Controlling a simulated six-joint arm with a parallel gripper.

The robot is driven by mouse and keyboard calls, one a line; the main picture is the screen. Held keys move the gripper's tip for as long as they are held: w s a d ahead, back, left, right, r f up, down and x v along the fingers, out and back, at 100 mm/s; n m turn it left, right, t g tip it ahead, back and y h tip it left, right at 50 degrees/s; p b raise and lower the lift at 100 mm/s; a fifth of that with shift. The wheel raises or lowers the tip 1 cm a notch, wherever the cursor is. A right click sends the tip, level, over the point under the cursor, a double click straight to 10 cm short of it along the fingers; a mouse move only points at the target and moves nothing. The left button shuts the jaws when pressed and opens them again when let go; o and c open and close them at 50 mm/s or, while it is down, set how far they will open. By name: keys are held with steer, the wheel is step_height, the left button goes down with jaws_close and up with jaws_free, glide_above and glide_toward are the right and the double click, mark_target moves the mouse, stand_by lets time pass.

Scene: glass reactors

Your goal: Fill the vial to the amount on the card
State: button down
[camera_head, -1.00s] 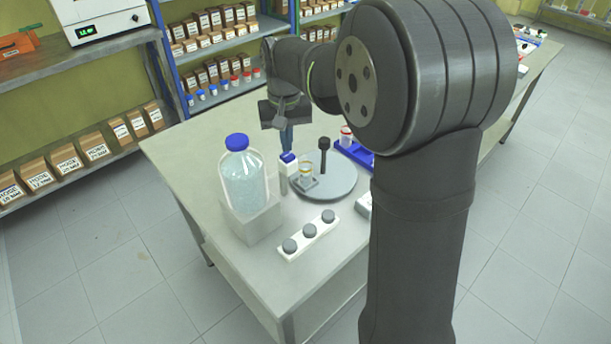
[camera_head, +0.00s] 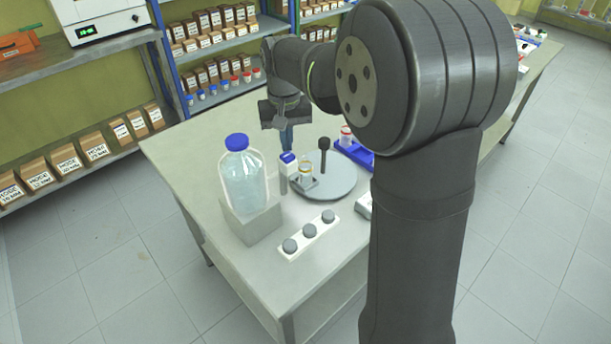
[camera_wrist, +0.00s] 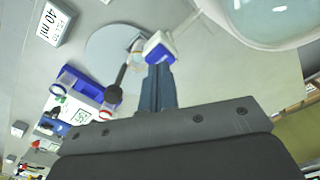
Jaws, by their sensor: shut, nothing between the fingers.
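A small clear vial (camera_head: 306,170) with a yellowish ring stands on a round grey plate (camera_head: 335,186). Its liquid level is too small to read. A large clear bottle with a blue cap (camera_head: 244,180) stands on a grey block, holding pale liquid. Beside it is a white dispenser with a blue top (camera_head: 288,162), also in the wrist view (camera_wrist: 159,49). My gripper (camera_head: 287,146) is shut and empty, its fingertips (camera_wrist: 157,72) at the blue top; contact is unclear. The card (camera_wrist: 56,22) reads "40 ml" in the wrist view.
A dark upright post (camera_head: 324,155) stands on the plate. A blue rack (camera_head: 354,153) is behind it, partly hidden by my arm. A white strip with three grey knobs (camera_head: 310,232) lies in front.

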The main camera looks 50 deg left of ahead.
steer(key=shift+f, duration=0.1)
stand_by(0.3)
steer(key=shift+f, duration=0.95)
stand_by(0.4)
steer(key=shift+r, duration=3.5)
steer(key=shift+f, duration=0.1)
steer(key=shift+f, duration=3.1)
